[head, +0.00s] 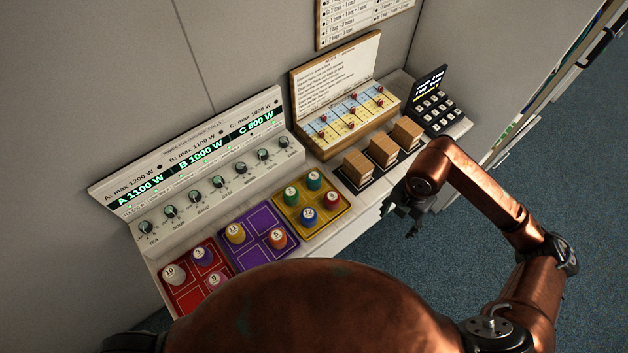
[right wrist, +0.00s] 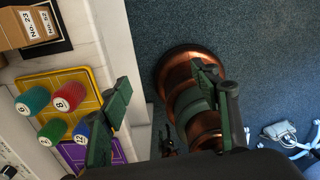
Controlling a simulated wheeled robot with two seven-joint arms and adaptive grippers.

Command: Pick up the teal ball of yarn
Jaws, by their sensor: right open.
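I see no round ball of yarn, only short coloured cylinders with white numbered tops. The teal cylinder (head: 314,180) stands at the back of the yellow tray (head: 341,212) in the head view. It also shows at the left of the right wrist view (right wrist: 35,100). A green cylinder (head: 291,195), a red one (head: 332,201) and a blue one (head: 308,217) stand beside it. My right gripper (head: 401,217) is open and empty, right of the tray and off the counter's front edge. In the right wrist view its fingers (right wrist: 161,80) are apart over the floor. My left gripper is not in view.
A purple tray (head: 262,220) and a red tray (head: 188,296) hold more cylinders. Cardboard boxes (head: 383,149) stand on dark pads between the yellow tray and a keypad (head: 433,110). A knob panel (head: 215,190) runs behind the trays. The carpet right of the counter is open.

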